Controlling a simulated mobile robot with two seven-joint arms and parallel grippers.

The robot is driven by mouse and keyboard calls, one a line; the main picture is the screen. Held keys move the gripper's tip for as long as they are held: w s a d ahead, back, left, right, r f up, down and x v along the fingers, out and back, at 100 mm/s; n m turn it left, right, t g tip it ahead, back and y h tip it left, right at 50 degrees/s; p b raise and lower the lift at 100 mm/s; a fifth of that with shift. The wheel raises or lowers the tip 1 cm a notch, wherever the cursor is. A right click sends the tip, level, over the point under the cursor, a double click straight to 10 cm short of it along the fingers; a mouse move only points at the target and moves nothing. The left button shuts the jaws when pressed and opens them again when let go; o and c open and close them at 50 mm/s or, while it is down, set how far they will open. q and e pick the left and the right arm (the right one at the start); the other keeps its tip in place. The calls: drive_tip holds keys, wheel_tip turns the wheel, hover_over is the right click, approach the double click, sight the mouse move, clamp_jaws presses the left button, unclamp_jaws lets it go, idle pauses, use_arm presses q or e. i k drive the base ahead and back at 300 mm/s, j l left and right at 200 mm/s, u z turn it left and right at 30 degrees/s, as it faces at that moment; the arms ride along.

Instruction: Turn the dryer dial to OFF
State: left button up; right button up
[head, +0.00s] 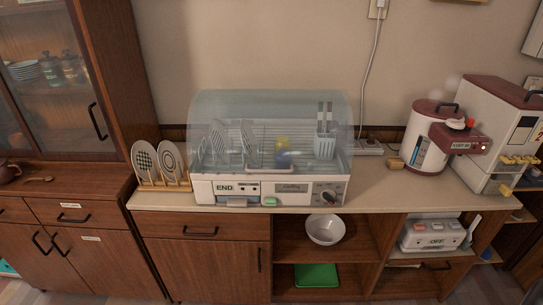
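The dish dryer (270,150) stands on the counter in the middle of the head view, with its clear domed cover down. Its dial (328,197) is a dark round knob at the right end of the front panel. The pointer's setting is too small to read. An END label (224,187) shows at the left of the panel. Neither of my grippers is in the view.
A plate rack (158,163) stands left of the dryer. A rice cooker or pot-like appliance (428,150) and a tall white machine (490,130) stand on the right. A bowl (325,229) and a green tray (316,276) sit on shelves below. The counter right of the dryer is mostly clear.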

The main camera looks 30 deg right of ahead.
sight(328, 195)
drive_tip(key=z, duration=1.4)
